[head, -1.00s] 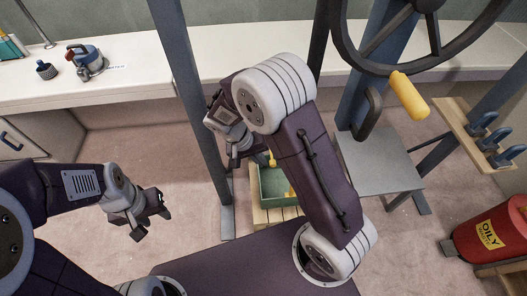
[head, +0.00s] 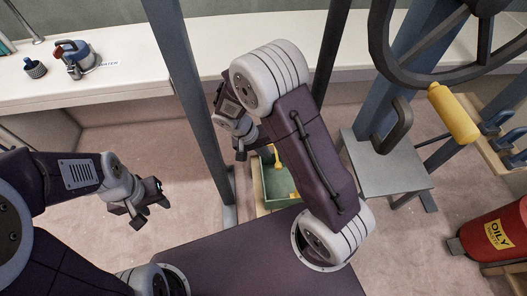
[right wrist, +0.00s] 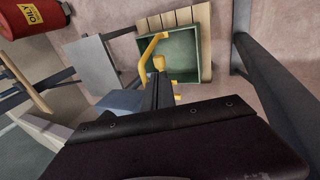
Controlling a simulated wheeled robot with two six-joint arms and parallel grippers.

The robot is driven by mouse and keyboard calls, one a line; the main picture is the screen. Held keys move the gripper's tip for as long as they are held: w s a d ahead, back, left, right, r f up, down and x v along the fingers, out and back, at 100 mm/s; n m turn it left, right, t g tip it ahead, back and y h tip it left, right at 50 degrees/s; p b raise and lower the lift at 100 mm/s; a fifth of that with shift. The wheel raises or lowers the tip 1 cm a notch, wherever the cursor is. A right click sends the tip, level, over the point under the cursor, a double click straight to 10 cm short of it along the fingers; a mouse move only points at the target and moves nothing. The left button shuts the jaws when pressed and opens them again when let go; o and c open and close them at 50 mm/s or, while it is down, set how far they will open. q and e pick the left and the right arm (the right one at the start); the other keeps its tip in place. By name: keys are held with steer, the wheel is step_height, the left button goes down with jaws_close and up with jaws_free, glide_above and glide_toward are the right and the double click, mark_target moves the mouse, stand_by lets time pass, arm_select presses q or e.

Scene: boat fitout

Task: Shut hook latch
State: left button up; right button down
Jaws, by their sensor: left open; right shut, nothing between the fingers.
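A yellow bent hook-like piece (right wrist: 150,50) and a yellow knob (right wrist: 159,63) show in the right wrist view, over a green open box. I cannot tell whether this is the hook latch or whether it is fastened. A bit of yellow (head: 277,163) also shows in the head view, partly hidden by my right arm. My right gripper (head: 241,154) is shut and empty, left of the green box in the head view; its fingers (right wrist: 161,78) appear close to the yellow pieces, contact unclear. My left gripper (head: 152,212) is open and empty over the floor.
The green box (right wrist: 186,48) sits on a wooden slatted base (right wrist: 205,35). A grey post (head: 190,100) stands left of my right arm. A handwheel (head: 425,80) with a yellow grip (head: 453,115), a grey plate (head: 385,172) and a red oily-waste can (head: 490,240) lie right.

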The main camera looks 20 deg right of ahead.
mark_target(277, 166)
steer(key=b+x, duration=0.2)
steer(key=x, duration=0.7)
steer(key=shift+f+b, duration=0.1)
steer(key=shift+b, duration=0.2)
steer(key=s+d+f+g+h+b, duration=0.1)
steer(key=d+f+h+b, duration=0.3)
steer(key=f+h+b, duration=0.7)
steer(key=shift+f+g+h+b, duration=0.45)
steer(key=shift+g+b, duration=0.45)
steer(key=shift+b, duration=1.45)
steer(key=shift+d+f, duration=0.1)
steer(key=shift+d, duration=0.1)
steer(key=shift+f, duration=0.1)
